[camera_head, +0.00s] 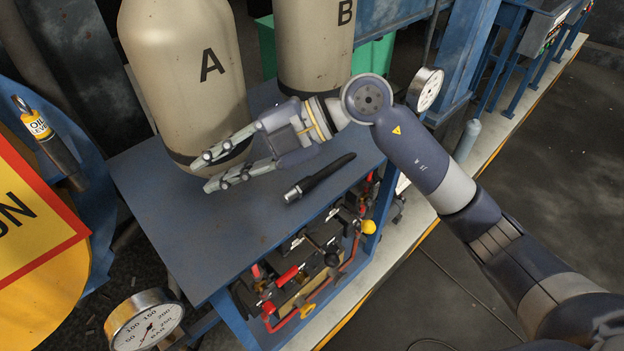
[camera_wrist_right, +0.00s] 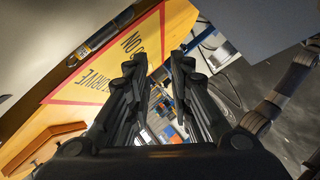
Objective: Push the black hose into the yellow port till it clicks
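The black hose (camera_head: 322,178), a short black piece with a silver metal end, lies on the blue bench top (camera_head: 170,225). The metal end points left and toward the front edge. My right gripper (camera_head: 205,174) is open with nothing between its fingers. It is above the bench, left of the hose and in front of tank A. Its two spread fingers also show in the right wrist view (camera_wrist_right: 159,75), where I cannot see the hose. I cannot clearly make out a yellow port; a yellow round knob (camera_head: 368,227) shows on the valve assembly at the bench's front. My left gripper is not in view.
Beige tank A (camera_head: 185,85) and tank B (camera_head: 314,45) stand at the back. Valves with red handles (camera_head: 287,277) line the bench front. A pressure gauge (camera_head: 145,322) is at lower left, below a yellow sign (camera_head: 30,215). The bench's left front is clear.

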